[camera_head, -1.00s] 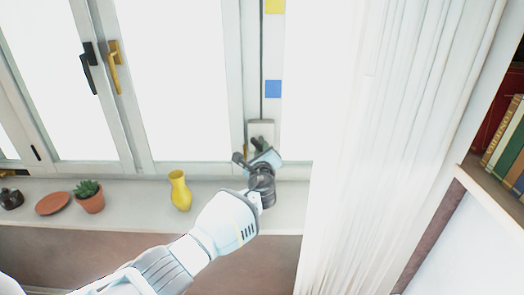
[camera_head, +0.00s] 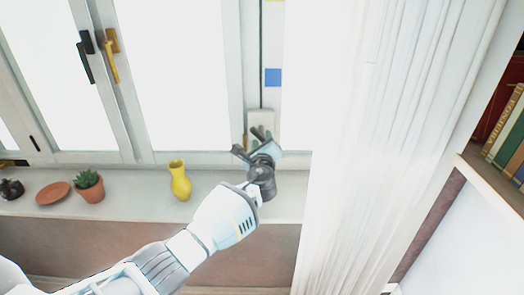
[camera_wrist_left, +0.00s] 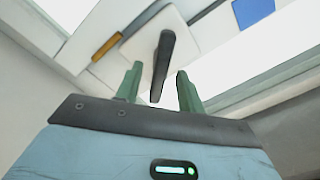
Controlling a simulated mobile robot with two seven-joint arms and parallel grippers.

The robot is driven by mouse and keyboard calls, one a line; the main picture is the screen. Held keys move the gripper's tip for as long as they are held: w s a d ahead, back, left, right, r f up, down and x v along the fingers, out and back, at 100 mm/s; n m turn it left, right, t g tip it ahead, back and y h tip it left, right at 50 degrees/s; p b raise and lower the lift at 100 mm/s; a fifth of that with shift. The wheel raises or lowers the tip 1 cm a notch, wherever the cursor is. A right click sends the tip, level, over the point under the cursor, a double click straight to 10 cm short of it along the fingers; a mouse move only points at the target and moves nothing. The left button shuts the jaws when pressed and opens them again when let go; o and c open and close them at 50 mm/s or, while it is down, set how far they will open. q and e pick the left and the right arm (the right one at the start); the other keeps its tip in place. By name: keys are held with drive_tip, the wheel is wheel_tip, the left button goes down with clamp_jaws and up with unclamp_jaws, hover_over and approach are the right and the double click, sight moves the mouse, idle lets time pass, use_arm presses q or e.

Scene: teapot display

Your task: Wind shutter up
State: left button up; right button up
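A pale winder box (camera_head: 260,117) is fixed to the window frame above the sill, with a thin dark line running up from it. In the left wrist view the box (camera_wrist_left: 193,18) carries a dark crank handle (camera_wrist_left: 163,62) pointing towards me. My left gripper (camera_head: 255,143) is in front of the box's lower part. In the wrist view its green fingers (camera_wrist_left: 160,76) are apart, with the handle's lower end between the tips and a gap on each side. In the head view the gripper hides much of the handle. My right gripper is not in view.
A yellow vase (camera_head: 180,182), potted plant (camera_head: 89,187), terracotta saucer (camera_head: 53,193) and dark teapot (camera_head: 11,189) stand left on the sill (camera_head: 140,195). A white curtain (camera_head: 370,170) hangs close right of my gripper. A blue square (camera_head: 273,77) is above the box.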

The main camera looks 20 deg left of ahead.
use_arm(q)
drive_tip(key=shift+s+d+f, duration=0.1)
drive_tip(key=shift+s, duration=0.4)
drive_tip(key=shift+v, duration=2.75)
drive_tip(key=n+b, duration=0.1)
drive_tip(key=n, duration=1)
drive_tip(key=w+n+b, duration=0.1)
drive_tip(key=n, duration=1)
drive_tip(key=w+n+b, duration=0.1)
drive_tip(key=n, duration=1)
drive_tip(key=shift+a+r, duration=0.25)
drive_tip(key=shift+r, duration=0.1)
drive_tip(key=n, duration=0.3)
drive_tip(key=shift+a, duration=0.3)
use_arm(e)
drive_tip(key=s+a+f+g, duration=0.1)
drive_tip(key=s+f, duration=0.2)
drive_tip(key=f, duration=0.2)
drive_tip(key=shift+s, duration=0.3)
